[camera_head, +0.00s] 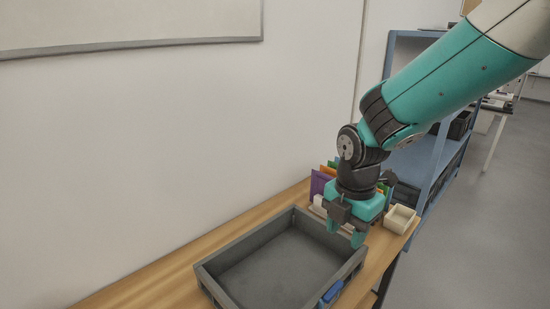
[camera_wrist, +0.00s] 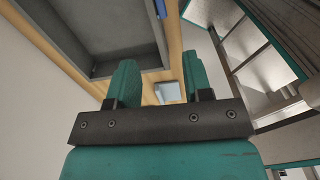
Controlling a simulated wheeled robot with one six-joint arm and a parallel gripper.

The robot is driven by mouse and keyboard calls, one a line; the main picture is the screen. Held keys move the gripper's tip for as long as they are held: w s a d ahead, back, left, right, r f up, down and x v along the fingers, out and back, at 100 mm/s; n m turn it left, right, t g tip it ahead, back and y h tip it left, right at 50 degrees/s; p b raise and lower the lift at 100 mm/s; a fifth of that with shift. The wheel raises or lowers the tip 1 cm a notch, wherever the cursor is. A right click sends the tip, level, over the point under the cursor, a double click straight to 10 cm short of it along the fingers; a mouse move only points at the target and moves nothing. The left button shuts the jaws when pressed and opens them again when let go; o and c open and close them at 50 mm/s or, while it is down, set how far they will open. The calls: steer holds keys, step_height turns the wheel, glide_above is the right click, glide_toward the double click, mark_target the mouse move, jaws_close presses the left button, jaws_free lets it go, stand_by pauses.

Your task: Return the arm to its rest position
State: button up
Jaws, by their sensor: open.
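My gripper (camera_head: 345,231) hangs from my teal arm over the right end of the grey tray in the head view. Its two teal fingers stand apart, with nothing seen between them. In the wrist view my gripper (camera_wrist: 160,84) also shows open, with the wooden bench top beyond the fingers. The grey tray (camera_head: 228,287) stands on the bench, and its floor looks empty. The tray (camera_wrist: 90,70) fills the upper left of the wrist view. Whether the fingers touch the tray cannot be told.
The wooden bench (camera_head: 165,280) runs along a white wall. A small cream box (camera_head: 400,219) sits at its right end, near coloured upright folders (camera_head: 318,185) behind my gripper. A blue clip (camera_head: 331,292) is on the tray's front wall. A blue shelf (camera_head: 432,150) stands at right.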

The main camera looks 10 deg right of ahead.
steer(key=s+a+r+m+y, duration=0.2)
steer(key=s+r+m, duration=0.3)
steer(key=s+m, duration=0.3)
steer(key=s+a+r+m+y, duration=0.2)
steer(key=s+r+m, duration=0.2)
steer(key=s+m, duration=0.5)
steer(key=shift+s+a+r+m, duration=0.3)
steer(key=shift+s+a+r, duration=0.1)
steer(key=shift+s, duration=0.25)
